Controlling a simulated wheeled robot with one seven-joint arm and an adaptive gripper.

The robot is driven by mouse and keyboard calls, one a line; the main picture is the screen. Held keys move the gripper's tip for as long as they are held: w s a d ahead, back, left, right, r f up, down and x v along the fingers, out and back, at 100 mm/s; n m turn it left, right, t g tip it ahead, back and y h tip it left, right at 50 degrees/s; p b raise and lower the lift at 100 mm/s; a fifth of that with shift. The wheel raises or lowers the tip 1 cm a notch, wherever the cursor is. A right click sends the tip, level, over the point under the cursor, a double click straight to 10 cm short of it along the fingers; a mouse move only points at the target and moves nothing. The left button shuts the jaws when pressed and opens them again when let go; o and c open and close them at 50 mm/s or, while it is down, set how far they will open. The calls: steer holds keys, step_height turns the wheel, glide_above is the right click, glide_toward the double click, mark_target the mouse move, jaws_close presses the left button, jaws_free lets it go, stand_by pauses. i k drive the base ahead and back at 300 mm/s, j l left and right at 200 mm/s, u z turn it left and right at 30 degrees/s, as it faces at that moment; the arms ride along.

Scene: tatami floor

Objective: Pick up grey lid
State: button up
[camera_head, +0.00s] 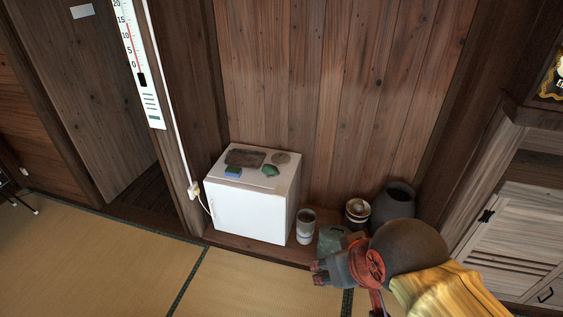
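A flat round grey-brown piece that looks like the grey lid (281,158) lies on top of the white box (250,215), at its back right. My gripper (319,273) is at the lower middle of the picture, in front of and to the right of the box, and points left. Its two reddish fingertips show apart, with nothing seen between them. It is well clear of the lid.
A dark rectangular tray (245,158), a blue-green block (233,172) and a green piece (270,171) share the box top. A grey canister (306,227), a brown-and-white jar (357,213) and a dark pot (393,203) stand right. Tatami (95,265) is clear at left.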

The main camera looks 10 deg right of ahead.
mark_target(280, 160)
steer(key=z, duration=0.4)
steer(key=i+j+z, duration=0.9)
steer(key=i+j, duration=0.15)
steer(key=j, duration=0.3)
steer(key=i+j, duration=0.2)
steer(key=j, duration=0.2)
steer(key=i+j, duration=0.25)
steer(key=j, duration=0.15)
steer(key=i+j, duration=0.2)
steer(key=j, duration=0.2)
steer(key=i+j+z, duration=0.1)
steer(key=j, duration=0.3)
steer(key=i, duration=0.1)
